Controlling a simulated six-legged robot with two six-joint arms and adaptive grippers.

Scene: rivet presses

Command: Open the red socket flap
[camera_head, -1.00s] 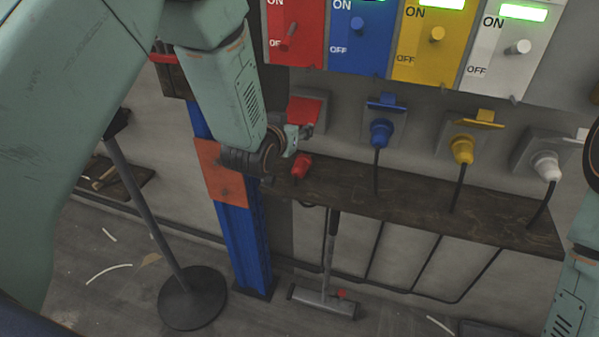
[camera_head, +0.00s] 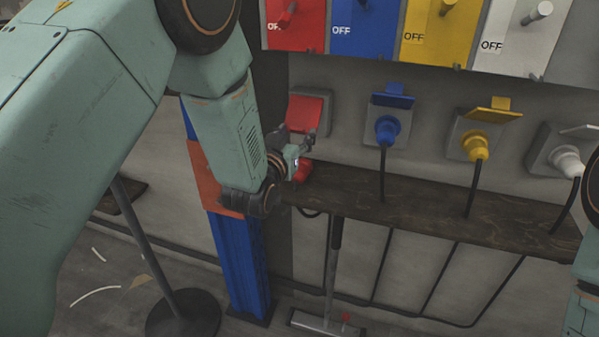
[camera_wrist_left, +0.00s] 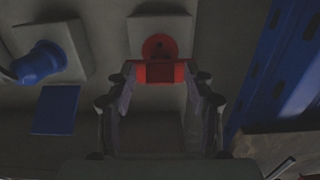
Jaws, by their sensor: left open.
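The red socket flap (camera_head: 304,113) sits on a grey wall box at the left of the socket row. In the head view it hangs tilted over its socket. In the left wrist view the flap (camera_wrist_left: 160,72) lies between my left fingertips, and the round red socket (camera_wrist_left: 160,47) shows beyond it. My left gripper (camera_head: 306,149) is open, just below the flap in the head view; it also shows in the wrist view (camera_wrist_left: 159,76). Whether the fingers touch the flap I cannot tell. My right gripper is out of view.
A red plug (camera_head: 303,171) lies on the dark shelf (camera_head: 420,205) below, partly hidden by my gripper. Blue (camera_head: 388,128), yellow (camera_head: 477,147) and white (camera_head: 568,161) plugs sit in sockets to the right. A blue post (camera_head: 240,255) stands at the left.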

